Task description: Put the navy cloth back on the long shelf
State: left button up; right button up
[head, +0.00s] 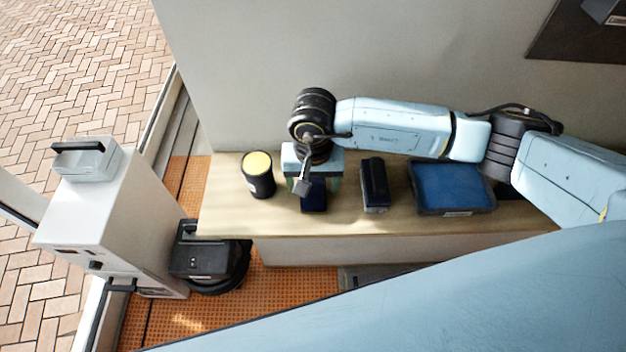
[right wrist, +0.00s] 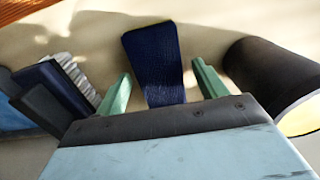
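The navy cloth (head: 314,196) lies on the pale wooden top of the long shelf (head: 335,224), partly hidden under my right gripper in the head view. In the right wrist view the navy cloth (right wrist: 153,58) shows as a flat dark blue piece between the two green fingers. My right gripper (head: 312,181) is over the shelf, its fingers apart. In the right wrist view the gripper (right wrist: 161,88) has a gap on each side of the cloth. I cannot tell whether the cloth is between the fingertips in height. My left gripper is not in view.
A black cylinder with a yellow top (head: 258,177) stands left of the gripper. A dark brush-like block (head: 375,187), with pale bristles in the wrist view (right wrist: 75,73), stands right. A blue-filled tray (head: 452,188) is farther right. A white cabinet (head: 115,210) stands left of the shelf.

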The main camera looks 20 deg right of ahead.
notch_tip(320, 180, up, 12)
jog(key=b, duration=0.2)
dwell(0.4)
